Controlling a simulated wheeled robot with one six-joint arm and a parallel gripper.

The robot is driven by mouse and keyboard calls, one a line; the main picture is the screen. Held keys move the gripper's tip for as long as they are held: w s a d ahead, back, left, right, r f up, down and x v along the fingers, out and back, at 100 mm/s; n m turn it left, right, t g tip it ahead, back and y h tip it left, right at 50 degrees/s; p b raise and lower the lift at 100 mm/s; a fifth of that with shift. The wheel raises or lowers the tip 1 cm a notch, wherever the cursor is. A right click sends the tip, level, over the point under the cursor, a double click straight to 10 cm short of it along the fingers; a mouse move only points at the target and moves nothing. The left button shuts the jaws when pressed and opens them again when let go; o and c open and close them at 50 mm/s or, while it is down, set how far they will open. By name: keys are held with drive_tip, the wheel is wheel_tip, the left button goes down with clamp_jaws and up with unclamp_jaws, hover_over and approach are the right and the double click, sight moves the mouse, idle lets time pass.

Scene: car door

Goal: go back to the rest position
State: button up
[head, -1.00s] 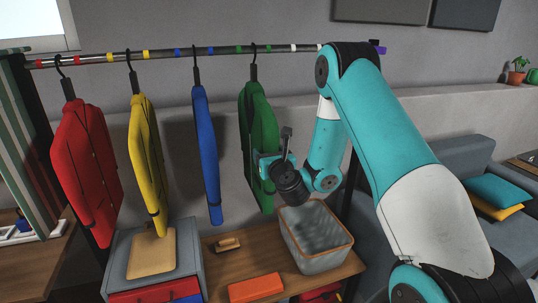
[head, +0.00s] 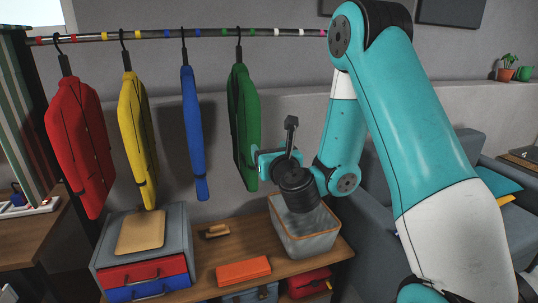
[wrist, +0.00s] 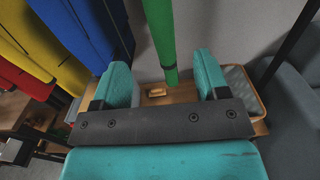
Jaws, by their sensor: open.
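My gripper (head: 268,160) is open and empty, just right of the lower half of the green garment (head: 244,125) in the head view. In the wrist view my gripper (wrist: 160,78) shows two teal fingers spread apart. The narrow edge of the green garment (wrist: 160,35) shows between them, apparently beyond the tips; the exact gap is hard to tell. The green garment hangs from the rail (head: 215,33) by its hanger. My arm is bent, with its elbow raised at the right.
Red (head: 80,145), yellow (head: 138,135) and blue (head: 194,130) garments hang to the left. A grey basket (head: 300,242) stands on the wooden bench below my wrist. An orange box (head: 243,271) lies beside it. A grey sofa (head: 370,220) is at the right.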

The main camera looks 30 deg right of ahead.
drive_tip(key=s+a+r+n+g+y, duration=0.1)
drive_tip(key=s+a+n+g+y, duration=0.15)
drive_tip(key=a+n+y, duration=0.45)
drive_tip(key=s+a+r+n+g+y, duration=0.2)
drive_tip(key=s+a+n+y, duration=0.1)
drive_tip(key=a+n, duration=0.6)
drive_tip(key=s+a+r+n+g+y, duration=0.1)
drive_tip(key=s+a+n+g+y, duration=0.2)
drive_tip(key=a+n, duration=0.55)
drive_tip(key=s+d+f+n+g+h, duration=0.1)
drive_tip(key=s+n+g, duration=0.4)
drive_tip(key=s+n, duration=0.5)
drive_tip(key=s+d+f+n+g+h, duration=0.1)
drive_tip(key=s+d+n+g+h, duration=0.2)
drive_tip(key=s+n, duration=0.7)
drive_tip(key=shift+s+n+g, duration=0.4)
drive_tip(key=shift+n+g, duration=0.45)
drive_tip(key=shift+g, duration=0.1)
drive_tip(key=shift+d, duration=0.1)
